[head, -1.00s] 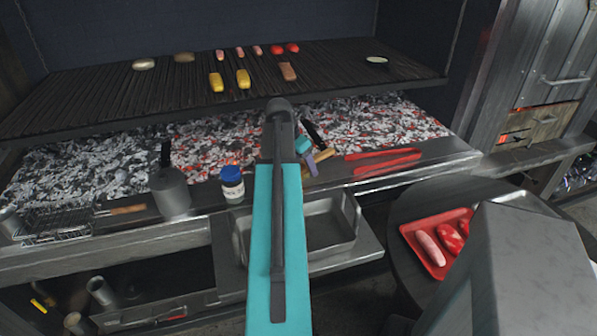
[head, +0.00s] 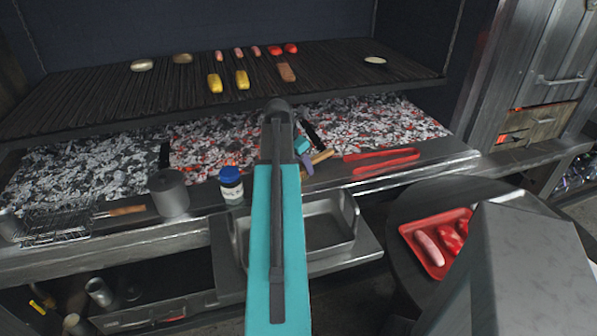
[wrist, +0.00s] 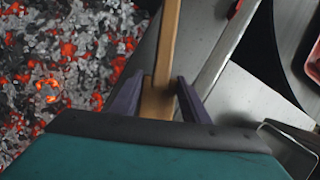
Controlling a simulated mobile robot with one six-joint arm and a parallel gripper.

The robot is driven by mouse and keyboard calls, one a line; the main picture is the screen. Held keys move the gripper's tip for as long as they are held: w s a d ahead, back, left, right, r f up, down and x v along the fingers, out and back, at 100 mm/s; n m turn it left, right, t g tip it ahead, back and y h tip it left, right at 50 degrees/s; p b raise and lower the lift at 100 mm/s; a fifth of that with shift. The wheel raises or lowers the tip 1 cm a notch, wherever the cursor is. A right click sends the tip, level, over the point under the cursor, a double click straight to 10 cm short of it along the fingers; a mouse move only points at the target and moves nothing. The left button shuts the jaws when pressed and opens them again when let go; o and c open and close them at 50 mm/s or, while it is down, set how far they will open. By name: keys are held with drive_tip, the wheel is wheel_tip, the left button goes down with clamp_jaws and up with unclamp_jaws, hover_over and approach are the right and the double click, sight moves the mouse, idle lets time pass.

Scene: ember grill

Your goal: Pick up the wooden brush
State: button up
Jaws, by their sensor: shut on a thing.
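In the wrist view, the wooden brush (wrist: 167,50) shows as a long light-brown wooden bar running up from between the two dark fingers. My gripper (wrist: 160,98) is shut on it. In the head view, a short piece of the brush (head: 322,157) shows just right of my arm, and my gripper (head: 306,163) is mostly hidden behind the arm. The rest of the brush is hidden there. I cannot tell whether the brush touches the ledge.
Glowing coals (head: 215,145) lie behind the metal ledge. Red tongs (head: 382,160) lie to the right. A blue-lidded jar (head: 231,186) and a grey metal cup (head: 169,194) stand to the left. The grill grate (head: 110,92) with food is above. A red tray (head: 421,254) sits on the round table.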

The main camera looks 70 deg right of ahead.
drive_tip(key=shift+r, duration=0.15)
wheel_tip(320, 180, up, 10)
drive_tip(key=b, duration=0.1)
idle(0.7)
idle(0.4)
drive_tip(key=o, duration=0.8)
drive_tip(key=shift+c, duration=0.2)
drive_tip(key=c, duration=0.4)
